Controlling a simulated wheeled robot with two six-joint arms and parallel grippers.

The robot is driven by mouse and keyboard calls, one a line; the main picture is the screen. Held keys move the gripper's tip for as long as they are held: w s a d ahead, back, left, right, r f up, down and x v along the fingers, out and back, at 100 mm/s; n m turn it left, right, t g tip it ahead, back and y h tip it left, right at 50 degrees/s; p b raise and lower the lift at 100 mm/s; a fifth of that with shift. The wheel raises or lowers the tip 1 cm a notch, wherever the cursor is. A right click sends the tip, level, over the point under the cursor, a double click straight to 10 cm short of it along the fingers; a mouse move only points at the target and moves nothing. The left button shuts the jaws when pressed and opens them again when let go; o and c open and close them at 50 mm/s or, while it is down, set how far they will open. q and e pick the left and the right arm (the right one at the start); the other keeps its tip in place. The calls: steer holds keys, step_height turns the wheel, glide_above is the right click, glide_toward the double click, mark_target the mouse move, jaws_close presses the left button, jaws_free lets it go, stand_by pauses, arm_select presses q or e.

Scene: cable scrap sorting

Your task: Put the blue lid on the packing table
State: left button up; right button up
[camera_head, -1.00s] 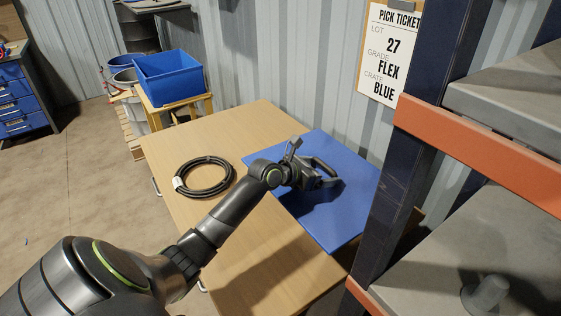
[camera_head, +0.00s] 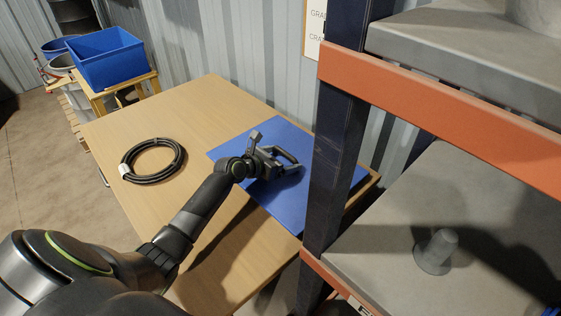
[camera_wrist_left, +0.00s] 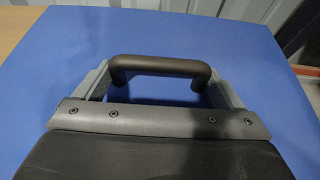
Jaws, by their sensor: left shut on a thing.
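The blue lid (camera_head: 248,140) is a flat square panel at the right end of the wooden packing table (camera_head: 130,205). It looks level with the tabletop; I cannot tell whether a small gap is under it. My left gripper (camera_head: 283,163) is over the lid's middle, shut on its dark handle. In the left wrist view the dark handle bar (camera_wrist_left: 160,66) runs between the two grey fingers (camera_wrist_left: 158,88), with the blue lid (camera_wrist_left: 190,32) spread around it. My right gripper is not in view.
A black cable coil (camera_head: 152,161) lies on the table's left part. A blue crate (camera_head: 108,62) stands on a wooden stand behind. A rack with an orange beam (camera_head: 430,110) and dark post (camera_head: 335,160) stands close on the right, partly hiding the lid. Its lower shelf holds a grey spindle (camera_head: 436,252).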

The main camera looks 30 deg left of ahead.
arm_select(q)
steer(key=shift+f, duration=0.2)
steer(key=shift+f, duration=0.15)
steer(key=o, duration=1)
steer(key=shift+s, duration=0.15)
step_height(320, 180, up, 5)
steer(key=p, duration=0.2)
glide_above(253, 183)
steer(key=shift+f, duration=0.1)
